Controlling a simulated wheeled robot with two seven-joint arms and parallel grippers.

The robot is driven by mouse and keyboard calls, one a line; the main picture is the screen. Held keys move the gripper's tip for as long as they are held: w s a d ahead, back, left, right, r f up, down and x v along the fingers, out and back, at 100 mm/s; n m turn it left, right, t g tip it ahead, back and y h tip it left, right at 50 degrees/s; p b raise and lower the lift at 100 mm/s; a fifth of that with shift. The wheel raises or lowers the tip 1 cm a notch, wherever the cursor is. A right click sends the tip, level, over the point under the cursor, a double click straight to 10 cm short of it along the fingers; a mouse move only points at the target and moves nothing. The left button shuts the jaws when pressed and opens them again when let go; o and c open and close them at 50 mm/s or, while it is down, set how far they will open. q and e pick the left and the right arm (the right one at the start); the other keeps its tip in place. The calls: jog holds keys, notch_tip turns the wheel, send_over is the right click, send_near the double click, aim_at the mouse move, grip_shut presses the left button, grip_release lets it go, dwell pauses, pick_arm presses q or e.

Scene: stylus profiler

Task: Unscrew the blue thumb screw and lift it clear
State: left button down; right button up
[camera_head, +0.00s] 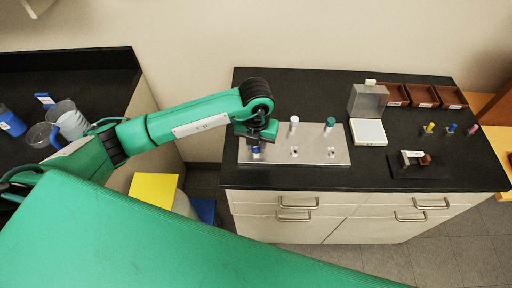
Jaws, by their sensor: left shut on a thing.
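The blue thumb screw (256,152) is at the left end of a silver metal plate (322,155) on the black bench. My left gripper (256,143) points down over it and is shut on it. The gripper hides most of the screw, so I cannot tell whether it is still seated in the plate. A white-topped screw (293,122) and a green-topped screw (330,124) stand upright at the back of the plate. My right gripper is not in view.
A black mat (418,166) holds a small part.

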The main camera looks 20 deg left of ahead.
pick_arm(q)
jog(key=n, duration=0.5)
jog(key=shift+s+f, duration=0.1)
jog(key=n, duration=0.4)
jog(key=c, duration=1.4)
grip_release()
